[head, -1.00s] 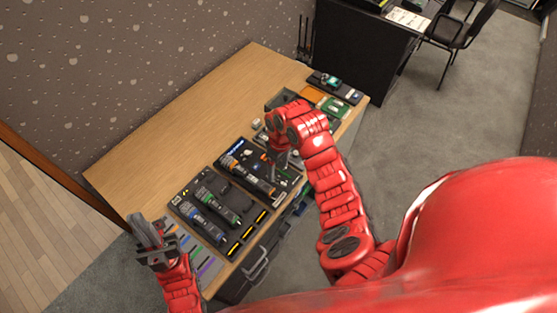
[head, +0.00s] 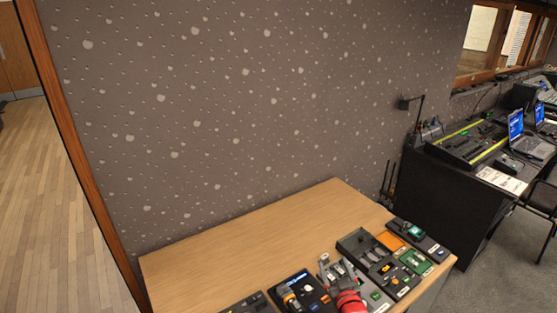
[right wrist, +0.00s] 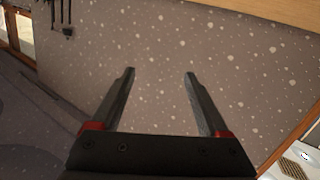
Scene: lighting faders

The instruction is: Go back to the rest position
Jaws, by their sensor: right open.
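My right gripper (head: 330,272) is at the bottom of the head view, in front of or over the gear on the wooden table (head: 270,236), with a red wrist below it. In the right wrist view my right gripper (right wrist: 160,73) is open, its two dark fingers wide apart with nothing between them. That view looks toward the speckled wall. My left gripper is out of view.
The table's front holds a dark fader unit (head: 300,291), a grey tray of small parts (head: 362,245), a green board (head: 415,262) and an orange piece (head: 390,241). The table's back half is bare. A black desk (head: 440,195) with laptops stands at the right.

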